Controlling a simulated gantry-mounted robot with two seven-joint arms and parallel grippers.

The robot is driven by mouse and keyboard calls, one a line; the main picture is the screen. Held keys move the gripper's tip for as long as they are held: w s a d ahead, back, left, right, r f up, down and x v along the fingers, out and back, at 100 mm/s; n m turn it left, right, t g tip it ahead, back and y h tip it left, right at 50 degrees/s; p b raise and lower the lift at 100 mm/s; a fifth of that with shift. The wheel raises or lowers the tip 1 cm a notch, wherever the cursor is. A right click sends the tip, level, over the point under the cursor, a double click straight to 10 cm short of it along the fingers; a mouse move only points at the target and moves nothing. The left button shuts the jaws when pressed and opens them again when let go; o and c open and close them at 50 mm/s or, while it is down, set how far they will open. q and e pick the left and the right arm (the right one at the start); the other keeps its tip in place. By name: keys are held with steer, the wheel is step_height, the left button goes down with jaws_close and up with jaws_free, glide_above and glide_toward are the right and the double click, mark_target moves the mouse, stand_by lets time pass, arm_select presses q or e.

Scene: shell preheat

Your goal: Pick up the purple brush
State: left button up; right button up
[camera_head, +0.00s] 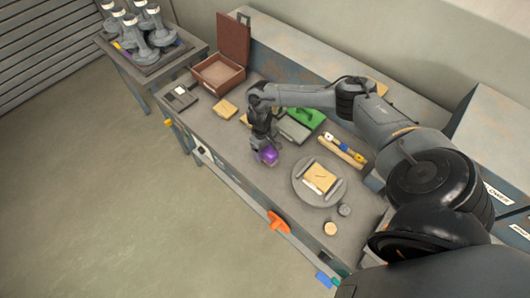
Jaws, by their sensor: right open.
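The purple brush (267,155) is at the middle of the grey workbench, near its front edge. Only its purple part shows clearly; the rest is hidden or too small to make out. My right gripper (264,143) reaches in from the right and points down right over the brush. It is open, with its fingertips at the brush. I cannot tell whether the fingers touch it. My left gripper is not in view.
A round grey plate (301,186) with a tan block is right of the brush. A green item (305,117) and a grey box lie behind the gripper. An open brown case (218,74) stands at the back left.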

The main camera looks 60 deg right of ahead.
steer(key=shift+s+f, duration=0.1)
steer(key=shift+f, duration=0.8)
steer(key=c, duration=1.2)
steer(key=shift+o, duration=0.2)
steer(key=shift+r, duration=0.15)
